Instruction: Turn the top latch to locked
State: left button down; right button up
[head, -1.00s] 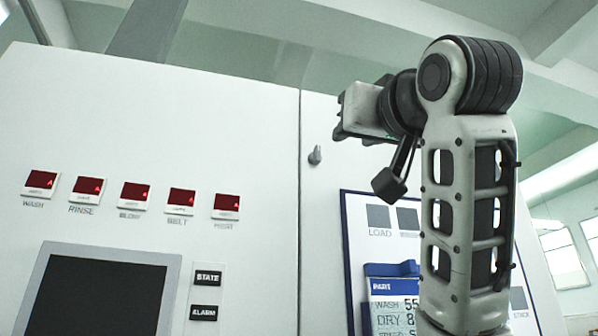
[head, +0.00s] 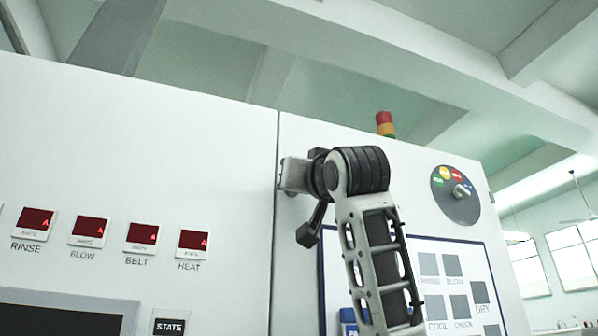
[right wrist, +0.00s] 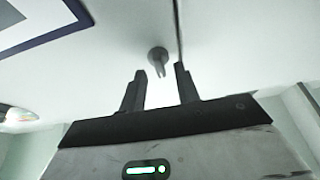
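The top latch (right wrist: 157,57) shows in the right wrist view as a small grey round knob with a narrow lever. It sits on the white cabinet door beside a dark seam, and its lever points down the picture, towards my gripper. My right gripper (right wrist: 159,78) is open, its two dark fingers apart on either side of the lever's line. Their tips appear just short of the latch, with nothing between them. In the head view my right gripper (head: 284,174) is seen from behind at the seam, and the latch is hidden there. My left gripper is out of view.
The white cabinet (head: 120,130) fills the lower left, with red displays (head: 141,238). Right of my arm are a blue-framed board (head: 455,262) and a round selector dial (head: 456,195). A signal lamp (head: 385,124) stands above the cabinet top. Open room lies farther right.

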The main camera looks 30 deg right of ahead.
jog(key=shift+w+d+r, duration=0.1)
jog(key=shift+w+r, duration=0.1)
jog(key=shift+w, duration=0.25)
jog(key=c, duration=0.5)
jog(key=shift+c, duration=0.8)
